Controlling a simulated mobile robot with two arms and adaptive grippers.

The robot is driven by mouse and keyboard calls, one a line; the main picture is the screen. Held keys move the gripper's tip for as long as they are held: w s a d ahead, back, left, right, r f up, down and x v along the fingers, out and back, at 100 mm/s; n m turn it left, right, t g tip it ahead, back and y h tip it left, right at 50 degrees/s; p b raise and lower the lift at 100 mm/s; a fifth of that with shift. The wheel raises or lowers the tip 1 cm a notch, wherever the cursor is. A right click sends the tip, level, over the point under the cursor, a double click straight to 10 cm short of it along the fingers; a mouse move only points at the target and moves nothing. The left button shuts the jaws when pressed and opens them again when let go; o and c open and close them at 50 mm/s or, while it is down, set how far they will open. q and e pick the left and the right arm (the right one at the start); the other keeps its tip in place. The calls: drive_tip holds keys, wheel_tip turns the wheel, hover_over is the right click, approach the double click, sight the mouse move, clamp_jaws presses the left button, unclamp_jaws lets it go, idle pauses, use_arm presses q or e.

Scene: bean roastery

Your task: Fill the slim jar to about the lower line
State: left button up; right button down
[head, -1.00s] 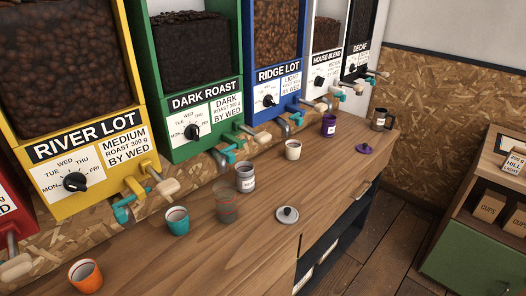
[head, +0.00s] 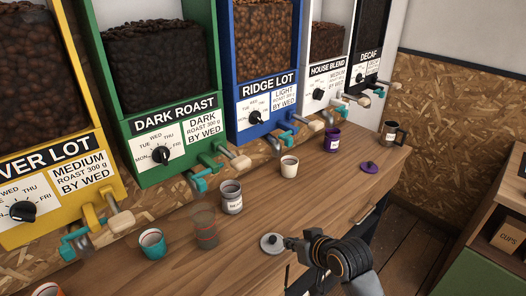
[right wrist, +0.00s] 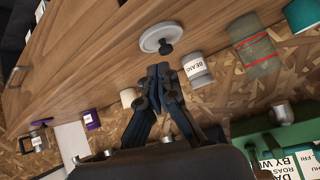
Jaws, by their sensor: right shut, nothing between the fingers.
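A clear glass jar with red line marks (head: 205,232) stands on the wooden counter; I see no beans in it. It also shows in the right wrist view (right wrist: 257,52). A round grey lid with a dark knob (head: 270,246) lies on the counter to the jar's right; it shows in the right wrist view too (right wrist: 152,40). My right gripper (head: 290,241) is shut and empty, its tips just beside the lid in the head view. In the right wrist view its fingers (right wrist: 160,70) point at the lid; contact cannot be told. My left gripper is out of view.
A grey labelled canister (head: 231,203), a teal cup (head: 152,246), a cream cup (head: 289,168) and a purple canister (head: 332,141) stand along the counter. A purple lid (head: 370,168) lies farther right. Bean dispensers, including Dark Roast (head: 160,135), line the back, with spouts over the counter.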

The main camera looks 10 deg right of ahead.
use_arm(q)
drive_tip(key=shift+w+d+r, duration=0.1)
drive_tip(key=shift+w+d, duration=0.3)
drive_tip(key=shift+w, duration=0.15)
use_arm(e)
drive_tip(key=a+r+n+t+y, duration=0.1)
drive_tip(key=a+r+n+y, duration=0.1)
drive_tip(key=r, duration=1.3)
drive_tip(key=s+a+r+n+t+y, duration=0.1)
drive_tip(key=a+r+n+t+y, duration=0.1)
drive_tip(key=r, duration=1.3)
drive_tip(key=shift+s+a+r+y, duration=0.15)
drive_tip(key=shift+s+a+y, duration=0.05)
drive_tip(key=shift+a+y, duration=0.2)
drive_tip(key=shift+d, duration=0.1)
drive_tip(key=p, duration=0.3)
approach(231, 155)
drive_tip(key=w+a+r, duration=0.2)
drive_tip(key=w+r, duration=0.1)
drive_tip(key=r, duration=0.1)
use_arm(q)
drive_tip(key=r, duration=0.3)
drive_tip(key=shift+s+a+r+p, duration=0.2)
drive_tip(key=shift+p, duration=0.15)
use_arm(e)
drive_tip(key=f, duration=0.4)
drive_tip(key=shift+w, duration=0.2)
